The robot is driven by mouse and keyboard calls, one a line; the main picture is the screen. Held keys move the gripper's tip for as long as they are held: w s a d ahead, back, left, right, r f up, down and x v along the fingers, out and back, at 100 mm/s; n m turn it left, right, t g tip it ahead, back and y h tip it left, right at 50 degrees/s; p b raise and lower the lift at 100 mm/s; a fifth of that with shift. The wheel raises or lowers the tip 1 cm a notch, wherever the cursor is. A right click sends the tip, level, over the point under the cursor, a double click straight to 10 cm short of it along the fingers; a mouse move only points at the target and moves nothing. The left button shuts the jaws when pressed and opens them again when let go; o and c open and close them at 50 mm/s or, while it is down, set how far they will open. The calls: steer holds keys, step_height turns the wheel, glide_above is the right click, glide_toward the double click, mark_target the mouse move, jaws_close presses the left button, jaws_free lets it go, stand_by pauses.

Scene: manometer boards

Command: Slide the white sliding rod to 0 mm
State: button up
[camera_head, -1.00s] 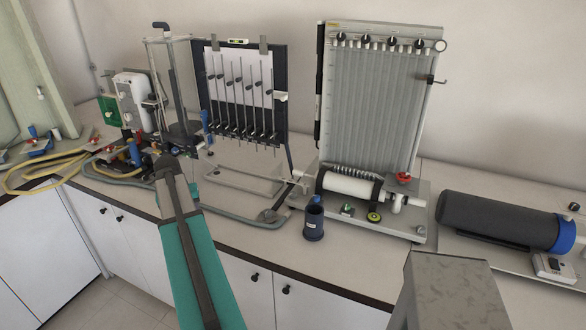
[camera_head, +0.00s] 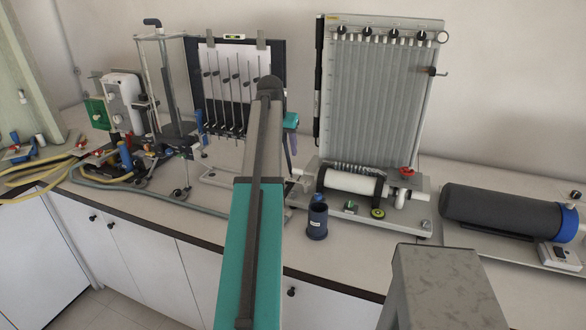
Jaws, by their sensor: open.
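A black-framed manometer board (camera_head: 191,75) with a white sheet and several dark-tipped tubes stands at the back left of centre. A wide grey manometer board (camera_head: 378,95) with many vertical tubes stands to its right. I cannot surely pick out the white sliding rod in either board. My dark and teal arm (camera_head: 248,250) reaches up in front of the black-framed board and covers its right part. A teal part of my arm (camera_head: 290,120) shows just right of that board. My gripper is hidden behind the arm, so its fingers cannot be seen.
A white horizontal cylinder (camera_head: 350,182) lies before the wide board. A black cylinder with a blue end (camera_head: 500,213) is at right. Yellow hoses (camera_head: 35,180) and fittings crowd the left.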

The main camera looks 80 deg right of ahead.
mark_target(298, 169)
steer(key=shift+m, duration=0.4)
steer(key=s, duration=0.1)
steer(key=s+r, duration=0.1)
steer(key=s+d+r, duration=0.1)
steer(key=shift+s, duration=0.35)
steer(key=shift+f, duration=0.15)
steer(key=shift+p+x, duration=1.95)
steer(key=shift+x, duration=4.8)
steer(key=shift+s, duration=0.15)
steer(key=shift+c, duration=0.2)
